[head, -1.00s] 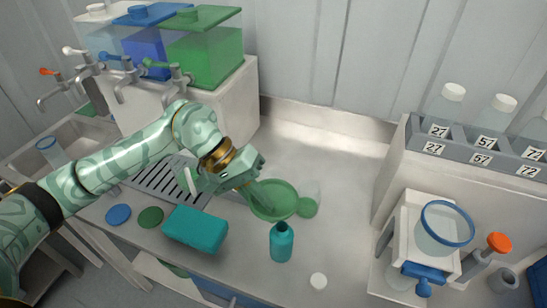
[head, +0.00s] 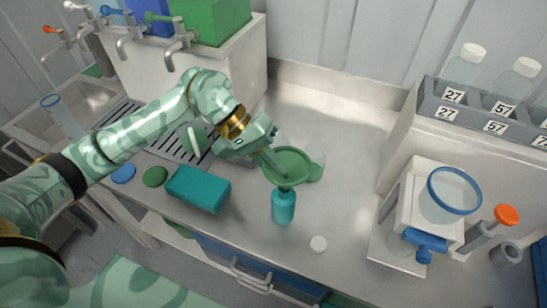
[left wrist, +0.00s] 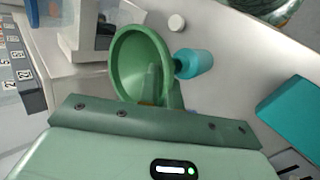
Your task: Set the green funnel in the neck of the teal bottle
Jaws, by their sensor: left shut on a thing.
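The green funnel (head: 288,163) is held by its side in my left gripper (head: 270,160), wide mouth up. It also shows in the left wrist view (left wrist: 138,60). The teal bottle (head: 283,208) stands upright on the counter. In the head view the funnel overlaps the bottle's top and hides most of the neck. In the left wrist view the bottle (left wrist: 197,63) and its dark neck show beside the funnel's rim. The funnel's spout is hidden, and I cannot tell whether it is in the neck. My right gripper is not in view.
A teal block (head: 198,188) lies left of the bottle, and a white cap (head: 318,243) lies in front right. A green-based clear vessel (head: 315,172) stands just behind the funnel. The counter at right is clear up to the filter device (head: 420,215).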

